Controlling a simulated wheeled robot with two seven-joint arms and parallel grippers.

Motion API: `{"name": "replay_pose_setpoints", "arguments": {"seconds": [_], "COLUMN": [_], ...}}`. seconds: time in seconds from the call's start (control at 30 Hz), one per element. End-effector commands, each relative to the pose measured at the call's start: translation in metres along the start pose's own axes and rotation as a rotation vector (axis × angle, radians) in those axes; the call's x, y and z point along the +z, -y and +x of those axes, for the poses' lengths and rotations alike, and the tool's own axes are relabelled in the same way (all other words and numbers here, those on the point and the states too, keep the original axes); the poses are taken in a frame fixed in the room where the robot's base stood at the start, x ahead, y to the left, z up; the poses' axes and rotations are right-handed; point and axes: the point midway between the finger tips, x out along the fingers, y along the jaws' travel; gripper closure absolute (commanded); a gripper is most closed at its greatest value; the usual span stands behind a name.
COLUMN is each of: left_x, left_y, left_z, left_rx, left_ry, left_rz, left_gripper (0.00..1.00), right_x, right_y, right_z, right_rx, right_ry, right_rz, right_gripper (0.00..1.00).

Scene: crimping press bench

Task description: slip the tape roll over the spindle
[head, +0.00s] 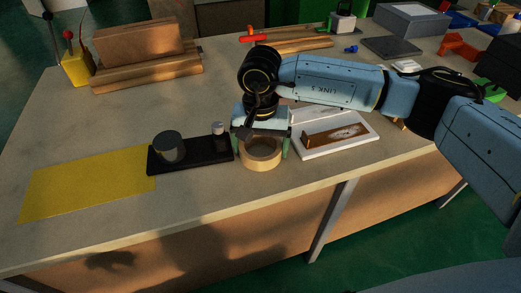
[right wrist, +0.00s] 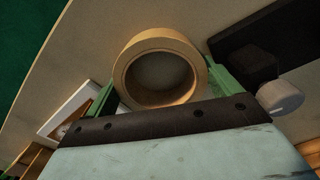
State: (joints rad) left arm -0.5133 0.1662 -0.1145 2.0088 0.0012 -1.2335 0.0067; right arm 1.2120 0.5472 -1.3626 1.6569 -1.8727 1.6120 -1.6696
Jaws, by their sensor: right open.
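The tan tape roll (head: 262,161) lies flat near the front of the bench, its hole facing up; it also shows in the right wrist view (right wrist: 160,38). My right gripper (head: 261,154) is over it, pointing down, with one green finger on each side of the roll. Its jaws are open; in the right wrist view the fingers (right wrist: 165,82) flank the roll, and contact cannot be told. The spindle looks to be the thick dark grey cylinder (head: 171,146) standing bare on a black base (head: 190,164), left of the roll. My left gripper is not in view.
A small light grey knob (head: 218,128) stands on the base's right end, close to the gripper. A yellow mat (head: 85,183) lies left. A white tray (head: 355,149) with a brown piece is just right. Wooden blocks (head: 140,45) stand at the back left.

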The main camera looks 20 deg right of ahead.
Motion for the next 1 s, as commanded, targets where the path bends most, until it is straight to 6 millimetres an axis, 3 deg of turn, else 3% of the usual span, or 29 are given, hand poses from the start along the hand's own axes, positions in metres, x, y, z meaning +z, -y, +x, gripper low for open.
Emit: {"name": "replay_pose_setpoints", "arguments": {"seconds": [0.13, 0.37, 0.63, 1.0], "left_x": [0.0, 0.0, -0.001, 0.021], "left_y": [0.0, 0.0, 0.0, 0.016], "left_z": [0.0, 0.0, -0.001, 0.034], "left_rx": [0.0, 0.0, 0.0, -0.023], "left_ry": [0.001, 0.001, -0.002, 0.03], "left_rz": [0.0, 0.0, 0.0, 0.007], "left_gripper": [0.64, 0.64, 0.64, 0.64], "right_x": [0.0, 0.0, -0.001, -0.001], "right_y": [0.0, 0.0, 0.001, 0.001], "right_z": [-0.001, -0.001, -0.006, -0.075], "right_rx": [0.0, -0.001, -0.002, -0.004], "right_ry": [0.0, -0.001, -0.002, -0.004], "right_rz": [0.0, 0.0, 0.001, 0.0], "right_gripper": [0.12, 0.4, 0.4, 0.4]}}
